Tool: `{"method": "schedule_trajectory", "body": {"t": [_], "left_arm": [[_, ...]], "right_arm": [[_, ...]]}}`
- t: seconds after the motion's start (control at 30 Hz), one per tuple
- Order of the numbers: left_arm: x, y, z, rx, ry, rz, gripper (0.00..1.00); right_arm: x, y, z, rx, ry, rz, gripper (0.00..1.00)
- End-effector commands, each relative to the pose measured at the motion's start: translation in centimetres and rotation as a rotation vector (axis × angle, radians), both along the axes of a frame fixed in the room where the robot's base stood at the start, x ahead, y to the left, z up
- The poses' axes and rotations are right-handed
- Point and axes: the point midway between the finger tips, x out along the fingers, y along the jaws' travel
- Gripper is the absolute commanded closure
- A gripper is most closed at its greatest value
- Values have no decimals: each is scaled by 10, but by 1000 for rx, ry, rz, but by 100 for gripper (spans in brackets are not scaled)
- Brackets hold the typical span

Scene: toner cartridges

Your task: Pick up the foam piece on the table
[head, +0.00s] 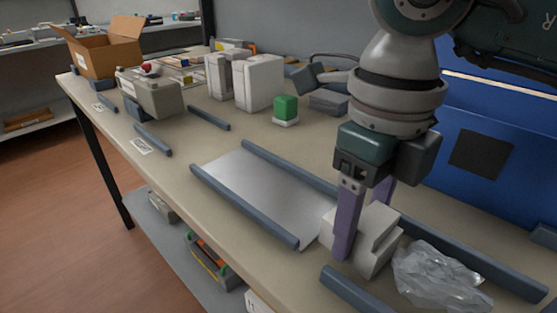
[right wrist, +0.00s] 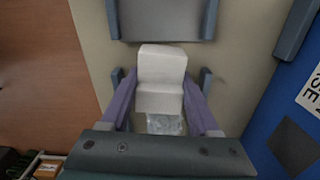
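The foam piece (head: 375,239) is a white, stepped block in the right half of the head view. It sits low at the table (head: 232,143), between the metal sheet and a crumpled clear bag. My right gripper (head: 364,228) points down with its purple fingers on opposite sides of the foam. In the right wrist view the foam piece (right wrist: 161,68) fills the space between the fingertips of my right gripper (right wrist: 160,82), with no clear gap on either side. Any gap under the foam is hard to judge. My left gripper is not in view.
The crumpled clear bag (head: 437,277) lies just right of the foam. Dark rails frame the flat metal sheet (head: 262,190) to the left. A blue panel (head: 471,150) rises at the right.

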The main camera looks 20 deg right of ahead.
Motion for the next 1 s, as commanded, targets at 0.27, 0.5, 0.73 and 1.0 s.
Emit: {"method": "schedule_trajectory", "body": {"t": [0.27,0.5,0.73,1.0], "left_arm": [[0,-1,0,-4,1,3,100],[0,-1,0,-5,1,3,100],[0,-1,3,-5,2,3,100],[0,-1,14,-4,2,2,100]], "right_arm": [[0,0,0,0,0,0,84],[0,0,0,0,0,0,90],[1,0,13,1,-2,1,90],[2,0,71,1,-8,1,90]]}}
